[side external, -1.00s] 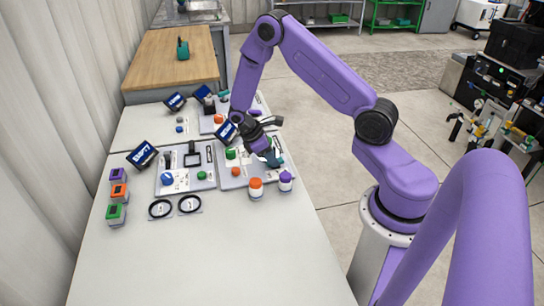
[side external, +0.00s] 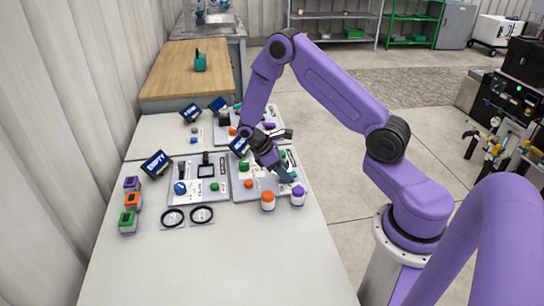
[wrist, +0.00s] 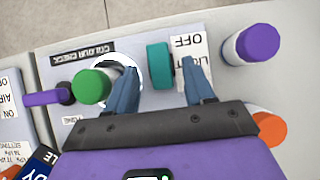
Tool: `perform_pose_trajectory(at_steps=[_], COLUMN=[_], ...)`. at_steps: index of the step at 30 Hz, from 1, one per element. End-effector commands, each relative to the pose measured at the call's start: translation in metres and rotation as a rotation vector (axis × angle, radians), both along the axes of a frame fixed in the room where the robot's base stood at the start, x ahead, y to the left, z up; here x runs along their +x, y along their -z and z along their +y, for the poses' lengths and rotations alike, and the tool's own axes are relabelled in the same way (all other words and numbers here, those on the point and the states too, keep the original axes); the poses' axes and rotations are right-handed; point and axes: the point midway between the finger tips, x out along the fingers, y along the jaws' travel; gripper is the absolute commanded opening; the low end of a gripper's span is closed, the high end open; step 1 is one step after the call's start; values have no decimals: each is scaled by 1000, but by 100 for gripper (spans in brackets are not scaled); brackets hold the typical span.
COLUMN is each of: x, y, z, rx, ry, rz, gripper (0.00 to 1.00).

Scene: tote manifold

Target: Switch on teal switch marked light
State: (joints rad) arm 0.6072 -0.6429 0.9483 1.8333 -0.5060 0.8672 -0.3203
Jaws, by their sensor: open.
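The teal switch (wrist: 160,66) stands up from a grey panel in the wrist view, beside a white label (wrist: 187,42) whose readable part says OFF, with part of a second word starting LI. My gripper (wrist: 160,76) is open, one blue finger on each side of the switch's near end. In the side external view my gripper (side external: 286,174) is low over the right panel, and the switch is hard to tell apart from the fingers there.
A purple-capped bottle (wrist: 257,45) and an orange-capped bottle (wrist: 269,129) stand to the right.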

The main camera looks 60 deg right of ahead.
Motion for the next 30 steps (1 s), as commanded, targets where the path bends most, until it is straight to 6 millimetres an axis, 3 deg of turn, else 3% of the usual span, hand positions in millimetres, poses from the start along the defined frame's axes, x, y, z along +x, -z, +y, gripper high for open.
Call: perform_pose_trajectory(at_steps=[21,30], x=[54,64], y=[-116,-140], z=[54,65], rx=[1,0], ry=[1,1], rz=[-5,-1], gripper=[53,53])
